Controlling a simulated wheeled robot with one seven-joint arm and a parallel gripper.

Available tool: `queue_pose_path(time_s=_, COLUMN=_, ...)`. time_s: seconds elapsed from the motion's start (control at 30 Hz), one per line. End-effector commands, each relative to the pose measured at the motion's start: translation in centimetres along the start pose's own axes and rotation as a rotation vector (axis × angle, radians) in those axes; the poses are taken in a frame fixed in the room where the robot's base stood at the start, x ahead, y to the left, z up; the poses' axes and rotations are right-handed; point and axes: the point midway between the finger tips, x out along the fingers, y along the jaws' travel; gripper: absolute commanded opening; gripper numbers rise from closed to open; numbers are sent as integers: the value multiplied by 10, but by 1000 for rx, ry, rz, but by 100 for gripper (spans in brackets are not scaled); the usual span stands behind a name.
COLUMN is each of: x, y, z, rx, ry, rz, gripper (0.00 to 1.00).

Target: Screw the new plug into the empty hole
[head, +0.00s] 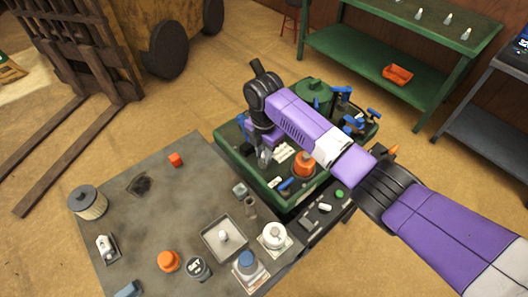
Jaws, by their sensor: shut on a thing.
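My gripper (264,156) points down over the left part of the green engine deck (236,150), at the end of my purple arm. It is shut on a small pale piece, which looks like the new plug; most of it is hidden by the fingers. I cannot tell whether the plug's tip touches the engine. The empty hole is not visible; my gripper and arm cover that area. A white plug-like piece (224,236) stands in a square grey tray (207,244) on the table.
The grey table (150,215) holds an orange cap (169,261), a filter (87,203), a white round container (273,236) and several small parts. The engine carries a green tank (313,95), an orange cap (304,163) and blue levers. A green bench (420,65) stands behind.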

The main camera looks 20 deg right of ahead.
Motion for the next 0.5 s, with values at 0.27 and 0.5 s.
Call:
queue_pose_path(time_s=0.27, x=-5, y=0, z=-1, rx=259, ry=2, rz=-1, gripper=0)
queue_pose_path(time_s=0.5, x=-3, y=1, z=0, rx=527, ry=0, rz=0, gripper=0)
